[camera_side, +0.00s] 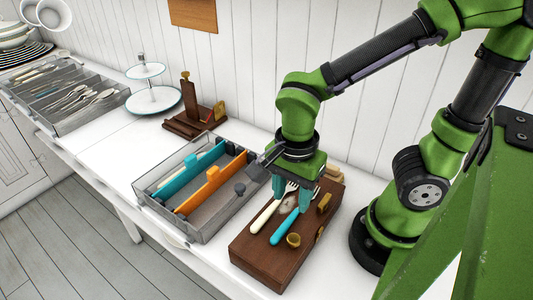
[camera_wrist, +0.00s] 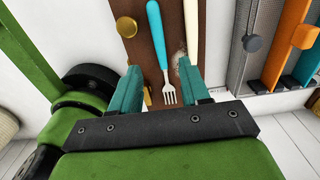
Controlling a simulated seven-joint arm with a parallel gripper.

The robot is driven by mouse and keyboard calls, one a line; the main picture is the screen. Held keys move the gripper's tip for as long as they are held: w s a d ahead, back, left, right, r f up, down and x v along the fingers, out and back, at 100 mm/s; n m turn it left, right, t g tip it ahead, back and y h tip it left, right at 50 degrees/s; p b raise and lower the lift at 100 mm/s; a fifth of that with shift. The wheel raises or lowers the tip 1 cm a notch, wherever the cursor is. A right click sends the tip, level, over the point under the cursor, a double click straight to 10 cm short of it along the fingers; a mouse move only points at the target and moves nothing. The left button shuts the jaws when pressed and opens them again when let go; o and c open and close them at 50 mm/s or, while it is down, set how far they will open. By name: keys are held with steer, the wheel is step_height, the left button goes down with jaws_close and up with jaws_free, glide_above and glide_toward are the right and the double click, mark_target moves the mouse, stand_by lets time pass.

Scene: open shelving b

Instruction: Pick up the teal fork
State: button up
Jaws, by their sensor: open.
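The teal fork (camera_side: 284,226) has a teal handle and metal tines. It lies on a dark brown wooden box (camera_side: 258,262), beside a cream-handled fork (camera_side: 265,215). In the wrist view the teal fork (camera_wrist: 158,40) points its tines toward my gripper (camera_wrist: 159,72). The gripper is open with teal fingers, one on each side of the fork's tine end, and nothing is held. The cream handle (camera_wrist: 192,22) shows just right of the fork, near the right finger. In the side view my gripper (camera_side: 291,190) hangs over the far part of the box and partly hides the tines.
Brass fittings (camera_side: 293,240) stick up on the box near the teal fork. A grey tray (camera_side: 190,222) with teal and orange dividers stands left of the box. A brown wooden stand (camera_side: 193,118) and a white tiered stand (camera_side: 152,98) stand farther back. A cutlery tray (camera_side: 70,97) is at far left.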

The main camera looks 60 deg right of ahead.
mark_target(288, 220)
steer(key=shift+a+f, duration=0.2)
steer(key=shift+f, duration=2.95)
jaws_close()
